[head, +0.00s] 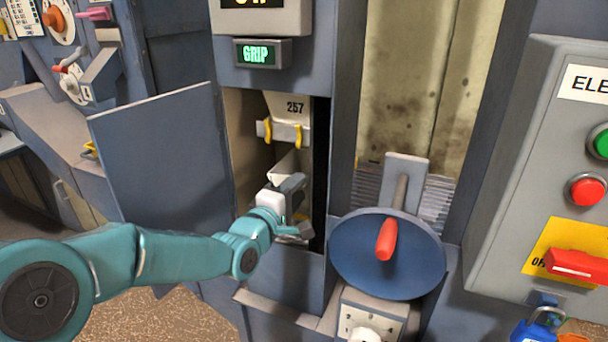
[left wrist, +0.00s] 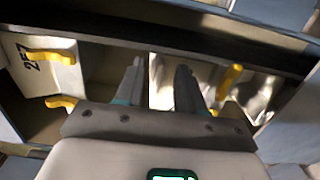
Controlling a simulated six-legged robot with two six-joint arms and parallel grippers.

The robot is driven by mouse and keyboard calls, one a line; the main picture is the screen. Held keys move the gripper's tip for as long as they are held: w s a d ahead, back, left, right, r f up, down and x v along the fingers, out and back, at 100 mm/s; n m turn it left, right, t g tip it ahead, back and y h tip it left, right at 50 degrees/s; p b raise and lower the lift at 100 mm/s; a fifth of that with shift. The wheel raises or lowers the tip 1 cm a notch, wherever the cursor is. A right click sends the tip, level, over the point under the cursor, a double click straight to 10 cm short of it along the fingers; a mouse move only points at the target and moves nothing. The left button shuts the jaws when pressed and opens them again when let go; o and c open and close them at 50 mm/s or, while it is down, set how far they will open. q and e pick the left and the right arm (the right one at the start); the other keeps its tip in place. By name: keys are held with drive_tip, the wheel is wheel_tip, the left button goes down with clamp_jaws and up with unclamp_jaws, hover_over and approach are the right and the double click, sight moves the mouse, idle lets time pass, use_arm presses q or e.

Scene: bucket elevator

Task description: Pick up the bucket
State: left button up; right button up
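A pale bucket marked 257 (head: 290,106) with yellow hooks hangs in the upper part of the open cabinet bay. It shows at the left of the left wrist view (left wrist: 38,72). Below it in the head view is a second pale bucket (head: 291,163), its lower part hidden by my left gripper. My left gripper (head: 297,183) reaches into the bay, below bucket 257. In the left wrist view its two fingers (left wrist: 159,72) stand apart, with a pale surface showing between them; I cannot tell whether they touch it. My right gripper is not in view.
An open blue door panel (head: 165,160) stands left of the bay. A lit GRIP sign (head: 259,54) is above. A blue wheel with a red handle (head: 386,240) is just right. A control box with buttons (head: 586,189) stands far right.

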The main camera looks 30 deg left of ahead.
use_arm(q)
drive_tip(key=shift+w, duration=0.45)
drive_tip(key=shift+s, duration=0.1)
drive_tip(key=shift+c, duration=0.9)
clamp_jaws()
drive_tip(key=shift+r, duration=0.15)
